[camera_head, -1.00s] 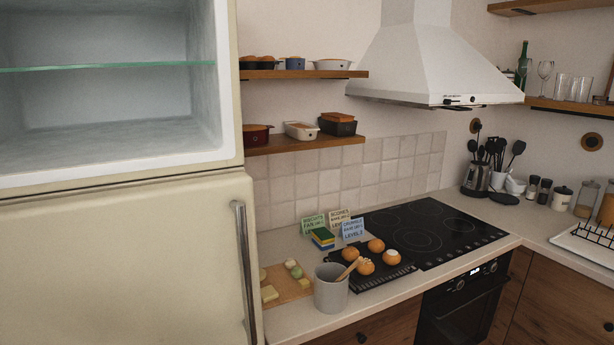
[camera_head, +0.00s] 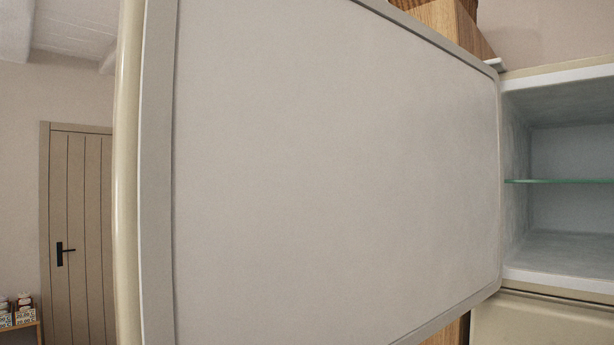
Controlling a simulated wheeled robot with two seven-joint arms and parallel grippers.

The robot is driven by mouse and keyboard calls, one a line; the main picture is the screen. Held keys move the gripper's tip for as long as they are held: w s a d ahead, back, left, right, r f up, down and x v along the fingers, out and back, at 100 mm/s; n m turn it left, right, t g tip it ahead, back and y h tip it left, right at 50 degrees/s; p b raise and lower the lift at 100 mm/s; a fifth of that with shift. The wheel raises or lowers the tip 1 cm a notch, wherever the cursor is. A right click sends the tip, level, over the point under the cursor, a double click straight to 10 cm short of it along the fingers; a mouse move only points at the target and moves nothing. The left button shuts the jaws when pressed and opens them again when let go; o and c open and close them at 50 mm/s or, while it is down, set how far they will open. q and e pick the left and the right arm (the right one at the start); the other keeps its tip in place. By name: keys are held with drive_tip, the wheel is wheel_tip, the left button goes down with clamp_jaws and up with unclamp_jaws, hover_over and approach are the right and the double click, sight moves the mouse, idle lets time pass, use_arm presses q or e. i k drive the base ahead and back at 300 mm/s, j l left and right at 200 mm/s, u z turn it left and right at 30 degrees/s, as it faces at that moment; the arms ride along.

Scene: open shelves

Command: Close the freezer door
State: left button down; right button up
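The freezer door (camera_head: 330,170) stands wide open and fills most of the head view. Its pale inner panel faces me, and its cream outer edge (camera_head: 128,170) runs down the left side. The freezer compartment (camera_head: 570,155) is open at the right, empty apart from a green-tinted glass shelf (camera_head: 560,181). The door meets the compartment along its right side. The closed lower fridge door (camera_head: 545,322) shows below the compartment. Neither of my grippers is in view.
A wooden cabinet or panel (camera_head: 452,24) shows behind the door's top right. At the far left are a closed room door (camera_head: 82,220) with a black handle and a low shelf (camera_head: 22,332) with small jars or boxes. The open freezer door blocks the middle of the view.

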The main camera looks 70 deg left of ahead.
sight(285, 171)
drive_tip(key=k+j, duration=0.1)
drive_tip(key=j, duration=0.35)
drive_tip(key=k+j, duration=0.15)
drive_tip(key=j, duration=0.3)
drive_tip(key=k+j, duration=0.1)
drive_tip(key=j, duration=0.35)
drive_tip(key=k+j, duration=0.15)
drive_tip(key=j, duration=0.3)
drive_tip(key=k+j, duration=0.1)
drive_tip(key=j, duration=0.35)
drive_tip(key=k+j+z, duration=0.2)
drive_tip(key=k+z, duration=0.6)
